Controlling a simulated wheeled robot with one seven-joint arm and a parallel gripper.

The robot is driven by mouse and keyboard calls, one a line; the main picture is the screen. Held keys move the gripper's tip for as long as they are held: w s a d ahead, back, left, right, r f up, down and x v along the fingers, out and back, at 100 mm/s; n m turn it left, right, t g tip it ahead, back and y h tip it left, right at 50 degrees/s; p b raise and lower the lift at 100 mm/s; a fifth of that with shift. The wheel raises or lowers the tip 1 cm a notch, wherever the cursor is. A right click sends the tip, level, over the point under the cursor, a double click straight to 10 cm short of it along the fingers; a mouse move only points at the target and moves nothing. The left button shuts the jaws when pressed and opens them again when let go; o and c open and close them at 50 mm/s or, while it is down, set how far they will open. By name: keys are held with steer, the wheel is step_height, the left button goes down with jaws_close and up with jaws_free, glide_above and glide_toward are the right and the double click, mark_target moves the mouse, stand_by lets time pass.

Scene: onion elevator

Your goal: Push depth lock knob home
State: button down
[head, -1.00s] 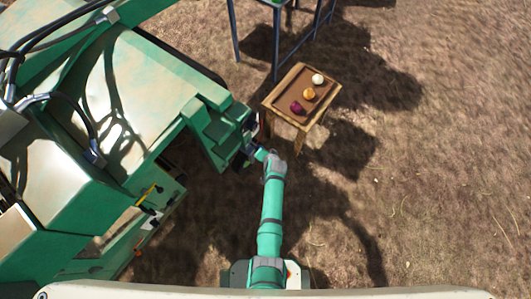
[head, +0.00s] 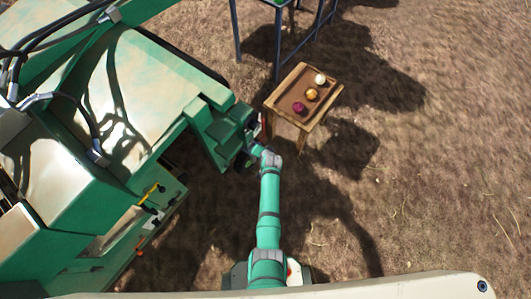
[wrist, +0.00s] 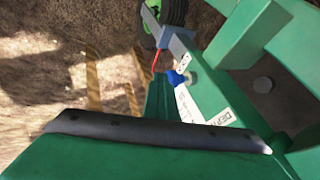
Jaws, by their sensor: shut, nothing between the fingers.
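A small blue knob (wrist: 178,78) with a light metal end shows in the wrist view. It is beside a white label (wrist: 222,117) reading "DEPTH", partly cut off, on the green machine's bracket. I cannot tell how far in the knob sits. In the head view my gripper (head: 250,147) is small and dark against the side of the green machine (head: 210,130). It looks shut and empty; its fingertips are hard to make out and contact is unclear. The knob cannot be made out in the head view.
A wooden table (head: 273,105) with purple, orange and white onions stands right of my gripper. A blue-legged frame (head: 277,50) is behind it. Open ground lies right.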

steer(key=shift+w+a+r, duration=0.15)
steer(key=shift+a, duration=0.1)
steer(key=s+d+r, duration=0.4)
steer(key=s+r, duration=0.3)
steer(key=s, duration=0.1)
steer(key=shift+s+d+r, duration=0.3)
steer(key=shift+s+r, duration=0.05)
steer(key=shift+a, duration=0.1)
stand_by(0.3)
